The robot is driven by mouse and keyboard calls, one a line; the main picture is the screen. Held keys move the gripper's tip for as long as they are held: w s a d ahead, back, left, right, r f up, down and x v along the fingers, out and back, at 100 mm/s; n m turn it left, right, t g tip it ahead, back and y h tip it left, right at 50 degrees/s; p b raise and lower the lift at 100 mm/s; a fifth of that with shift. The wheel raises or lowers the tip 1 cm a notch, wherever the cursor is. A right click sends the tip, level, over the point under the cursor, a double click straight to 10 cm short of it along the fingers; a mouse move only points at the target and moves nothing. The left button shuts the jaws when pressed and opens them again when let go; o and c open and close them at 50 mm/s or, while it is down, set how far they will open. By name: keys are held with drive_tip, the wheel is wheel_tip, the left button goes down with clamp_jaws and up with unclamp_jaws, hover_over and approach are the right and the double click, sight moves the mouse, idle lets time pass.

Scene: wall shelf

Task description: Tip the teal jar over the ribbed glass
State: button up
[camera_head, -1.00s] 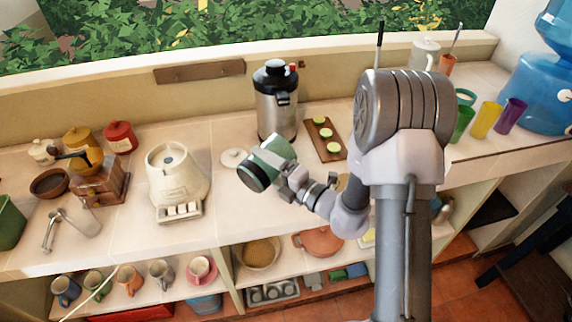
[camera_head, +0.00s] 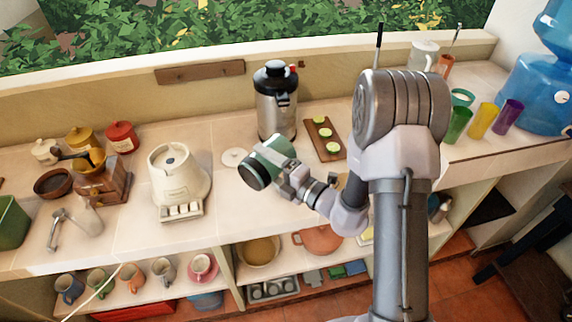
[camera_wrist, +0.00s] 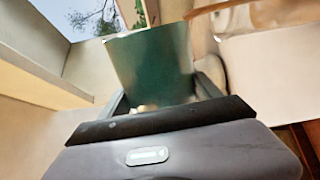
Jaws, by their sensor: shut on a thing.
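The teal jar (camera_head: 270,157) is held above the counter, tilted onto its side, with its dark round end towards the lower left. My gripper (camera_head: 286,174) is shut on it from the right. In the wrist view the jar (camera_wrist: 152,62) fills the space between the two fingers. I cannot make out its contents. I cannot identify the ribbed glass for certain; a clear glass-like thing (camera_head: 88,219) stands at the left beside a metal handle, well away from the jar.
A white round lid (camera_head: 233,157) lies behind the jar. A cream appliance (camera_head: 176,178) stands to its left and a steel urn (camera_head: 277,112) behind it. A board (camera_head: 325,138) with green slices lies behind my arm. Coloured cups (camera_head: 480,120) stand at the right.

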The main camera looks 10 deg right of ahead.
drive_tip(key=shift+w+d+r+m+p, duration=0.3)
drive_tip(key=shift+r+m+p, duration=0.4)
drive_tip(key=shift+p, duration=0.9)
